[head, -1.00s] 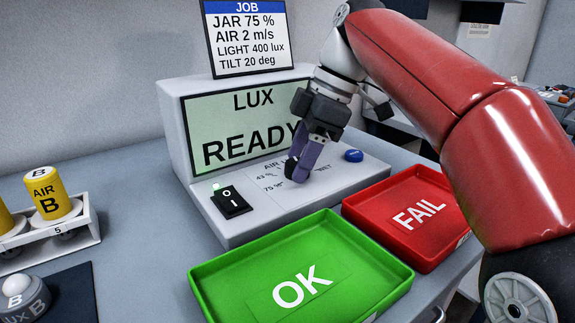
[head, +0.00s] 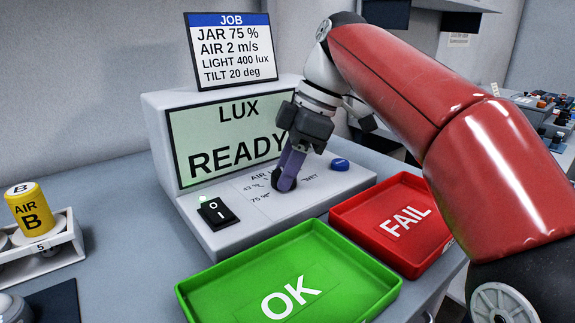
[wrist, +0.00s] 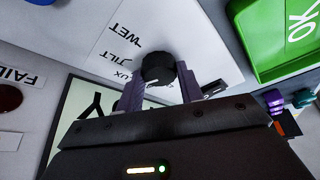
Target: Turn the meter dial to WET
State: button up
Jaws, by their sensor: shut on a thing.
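The meter is a pale console (head: 225,240) whose screen (head: 230,140) reads LUX and READY. Its black round dial (wrist: 158,68) is between my two purple fingers in the wrist view, near the printed labels WET, TILT and LUX. A pale mark shows on the dial on the LUX side, away from WET. My gripper (head: 285,180) points down and is shut on the dial (head: 277,183). In the head view the fingers hide much of the dial and some of the labels around it.
A black rocker switch (head: 215,213) and a blue button (head: 340,164) flank the dial. A green OK tray (head: 345,295) and a red FAIL tray (head: 345,222) stand in front. A job card (head: 231,50) stands on the meter. A yellow AIR B jar (head: 31,210) is at left.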

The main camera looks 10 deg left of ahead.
jog(key=m+t, duration=0.1)
jog(key=m, duration=0.2)
jog(key=shift+s+m+t, duration=0.15)
jog(key=shift+m+t, duration=0.15)
jog(key=m+t, duration=0.1)
jog(key=m, duration=0.2)
jog(key=shift+s+m, duration=0.1)
jog(key=shift+m, duration=0.3)
jog(key=m+t, duration=0.1)
jog(key=m, duration=0.1)
jog(key=m+h, duration=0.1)
jog(key=m, duration=0.1)
jog(key=shift+s+a+t+p, duration=0.1)
jog(key=shift+t+p, duration=0.2)
jog(key=shift+t, duration=0.1)
jog(key=shift+m+t+h, duration=0.5)
jog(key=shift+m, duration=1.4)
jog(key=o, duration=1)
